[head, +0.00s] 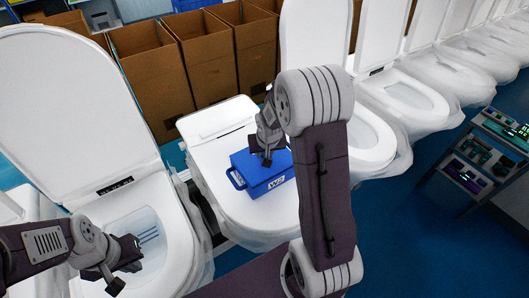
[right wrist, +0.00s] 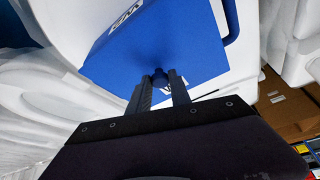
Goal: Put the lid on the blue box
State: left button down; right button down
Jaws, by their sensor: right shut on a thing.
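The blue box (head: 277,184) stands on the closed, film-wrapped toilet in the middle of the head view, with a white label on its front and a handle at its left. The flat blue lid (head: 248,162) lies over its top; I cannot tell whether it is fully seated. My right gripper (head: 266,156) is above it. In the right wrist view, its fingers (right wrist: 160,84) are shut on the lid's round knob (right wrist: 160,73), with the lid's blue surface (right wrist: 135,55) around it. My left gripper (head: 125,265) is open and empty over the left toilet's bowl.
The left toilet (head: 65,95) has its lid raised. Open cardboard boxes (head: 150,75) stand behind. More wrapped toilets (head: 415,97) line the right. A dark cart (head: 480,160) with devices stands at the far right. Blue floor (head: 420,240) is clear in front.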

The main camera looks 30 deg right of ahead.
jog(key=shift+w+f+b, duration=0.1)
jog(key=shift+f+b, duration=0.4)
dwell(0.6)
jog(key=c, duration=1.1)
grip_release()
jog(key=shift+r, duration=0.15)
notch_tip(320, 180, up, 7)
jog(key=p, duration=0.6)
